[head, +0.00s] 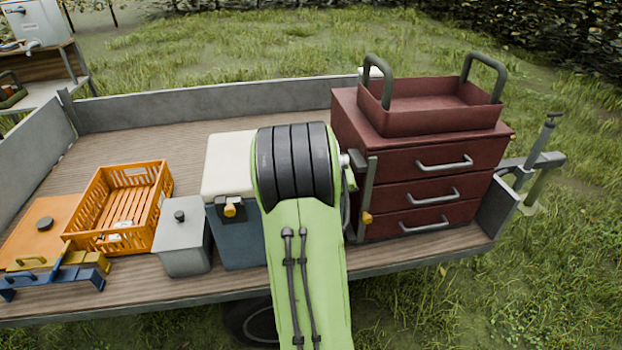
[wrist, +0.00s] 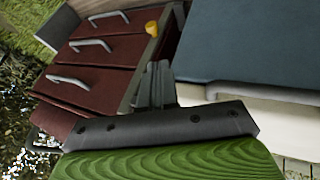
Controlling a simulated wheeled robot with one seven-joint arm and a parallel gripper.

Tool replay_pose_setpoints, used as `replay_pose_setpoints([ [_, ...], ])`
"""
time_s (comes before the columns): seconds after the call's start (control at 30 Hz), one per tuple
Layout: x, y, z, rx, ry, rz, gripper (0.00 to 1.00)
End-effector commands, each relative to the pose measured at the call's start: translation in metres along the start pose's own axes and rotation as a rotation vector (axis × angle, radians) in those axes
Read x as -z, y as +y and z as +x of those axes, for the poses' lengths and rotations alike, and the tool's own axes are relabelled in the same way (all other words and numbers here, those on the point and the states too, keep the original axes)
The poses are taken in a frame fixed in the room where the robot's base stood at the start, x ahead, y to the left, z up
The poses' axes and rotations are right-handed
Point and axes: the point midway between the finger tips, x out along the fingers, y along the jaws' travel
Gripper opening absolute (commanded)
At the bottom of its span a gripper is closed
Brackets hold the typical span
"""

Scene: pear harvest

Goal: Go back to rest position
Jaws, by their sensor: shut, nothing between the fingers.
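My gripper (wrist: 157,80) shows in the wrist view, its grey fingers together and nothing between them. In the head view my green arm reaches up over the front edge of the trailer and hides the gripper. I cannot tell how far the fingers are from either.
The cabinet (head: 425,190) stands right of my arm with an open-topped red tray (head: 430,118) on it. The cool box (head: 235,240) is partly behind my arm. Left are a grey bin (head: 183,240), an orange crate (head: 160,205) and an orange box (head: 25,225). Trailer walls (head: 200,105) stand behind.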

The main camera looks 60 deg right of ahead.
Motion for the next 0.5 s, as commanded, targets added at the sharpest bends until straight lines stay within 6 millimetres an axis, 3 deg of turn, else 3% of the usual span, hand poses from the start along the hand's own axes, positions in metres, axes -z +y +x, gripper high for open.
replay_pose_setpoints([
  [0.33,0.001,-0.003,-0.005,0.009,0.006,-0.003,0.00],
  [0.43,0.001,-0.029,-0.041,0.078,0.038,-0.030,0.00],
  [0.5,-0.006,-0.059,-0.087,0.169,0.074,-0.072,0.00],
])
